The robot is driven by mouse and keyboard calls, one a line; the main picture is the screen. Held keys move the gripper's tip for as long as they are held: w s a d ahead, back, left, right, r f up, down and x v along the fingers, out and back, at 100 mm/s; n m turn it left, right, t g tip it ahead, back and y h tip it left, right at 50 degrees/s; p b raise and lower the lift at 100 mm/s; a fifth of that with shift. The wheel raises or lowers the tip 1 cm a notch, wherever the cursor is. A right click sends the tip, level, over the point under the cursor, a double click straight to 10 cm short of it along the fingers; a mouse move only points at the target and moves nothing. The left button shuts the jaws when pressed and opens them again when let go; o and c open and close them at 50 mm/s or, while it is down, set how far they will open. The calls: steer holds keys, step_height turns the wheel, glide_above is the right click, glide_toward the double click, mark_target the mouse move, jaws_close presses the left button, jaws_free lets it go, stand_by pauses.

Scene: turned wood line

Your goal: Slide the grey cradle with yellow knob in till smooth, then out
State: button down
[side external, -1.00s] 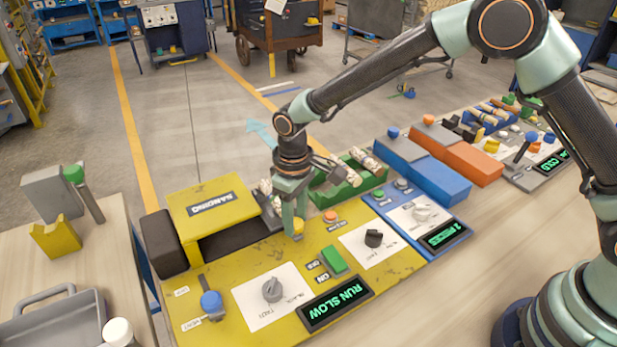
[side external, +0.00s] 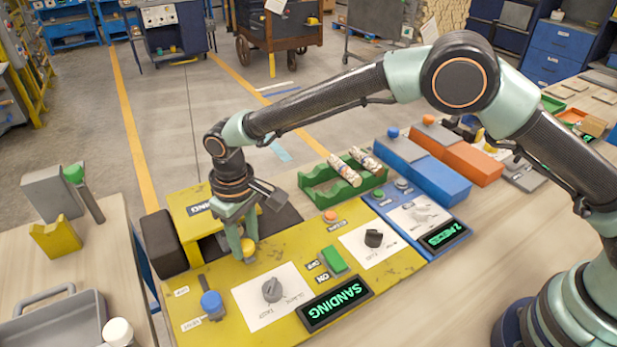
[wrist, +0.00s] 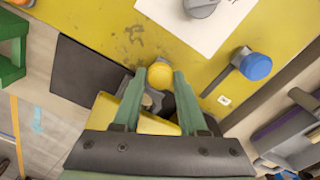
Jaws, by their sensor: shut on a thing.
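My gripper (side external: 238,257) is shut on the yellow knob (side external: 248,247) beside the opening of the yellow sanding housing (side external: 190,205). In the wrist view the knob (wrist: 160,74) sits between the fingertips, with a small part of the grey cradle (wrist: 152,99) behind it. Most of the cradle is hidden under the housing and behind my gripper, and I cannot make out a workpiece in it. A dark slide bed (side external: 278,217) shows bare to the right of my gripper. The display (side external: 335,303) on the yellow panel reads SANDING in green.
The yellow panel carries a blue-knobbed lever (side external: 212,302), a grey dial (side external: 272,290), a black dial (side external: 374,238), a green switch (side external: 334,260) and an orange button (side external: 330,215). A green rack (side external: 318,192) holds turned wood pieces behind. A blue station (side external: 425,180) stands to the right.

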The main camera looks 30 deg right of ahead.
steer(key=shift+a, duration=0.55)
steer(key=shift+c, duration=2.2)
jaws_free()
steer(key=shift+d, duration=0.1)
step_height(320, 180, up, 12)
steer(key=shift+r, duration=0.1)
